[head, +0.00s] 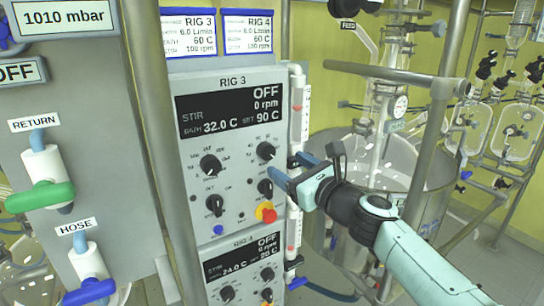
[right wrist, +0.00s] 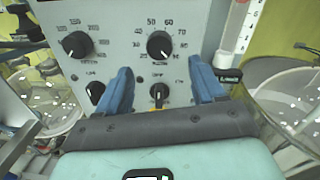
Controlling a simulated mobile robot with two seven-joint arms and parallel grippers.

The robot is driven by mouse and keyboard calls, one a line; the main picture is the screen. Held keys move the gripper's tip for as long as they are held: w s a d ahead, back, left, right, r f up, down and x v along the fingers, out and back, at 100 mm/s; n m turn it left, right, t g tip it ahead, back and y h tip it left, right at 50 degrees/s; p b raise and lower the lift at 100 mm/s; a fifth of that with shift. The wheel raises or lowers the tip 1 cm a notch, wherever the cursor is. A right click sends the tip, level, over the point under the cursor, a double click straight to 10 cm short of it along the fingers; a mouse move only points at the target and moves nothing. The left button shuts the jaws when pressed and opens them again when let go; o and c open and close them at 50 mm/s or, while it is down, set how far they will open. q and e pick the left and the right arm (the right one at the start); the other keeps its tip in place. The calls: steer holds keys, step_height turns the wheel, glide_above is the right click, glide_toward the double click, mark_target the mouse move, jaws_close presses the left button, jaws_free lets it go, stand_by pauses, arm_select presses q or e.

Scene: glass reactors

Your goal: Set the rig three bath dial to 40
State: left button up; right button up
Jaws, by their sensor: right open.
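The RIG 3 panel (head: 225,150) faces me in the head view. Its display (head: 230,110) reads STIR OFF, 0 rpm, BATH 32.0 C and SET 90 C. The bath dial (head: 266,151) is the black knob at the upper right of the panel. In the right wrist view the bath dial (right wrist: 160,45) lies beyond the fingertips, with scale numbers around it. My right gripper (head: 292,170) is at the panel's right edge, below and right of that dial. In the wrist view its blue fingers (right wrist: 160,66) are apart with nothing held between them. My left gripper is not seen.
A second knob (head: 210,165) sits left of the bath dial. A lower knob (head: 265,187) and a red-and-yellow button (head: 266,213) are close below. The RIG 4 panel (head: 240,270) is underneath. A glass vessel (head: 385,165) and metal posts stand right.

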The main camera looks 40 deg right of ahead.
mark_target(270, 154)
steer(key=w, duration=0.7)
steer(key=shift+d+p, duration=0.2)
steer(key=shift+p, duration=0.2)
steer(key=c, duration=1.1)
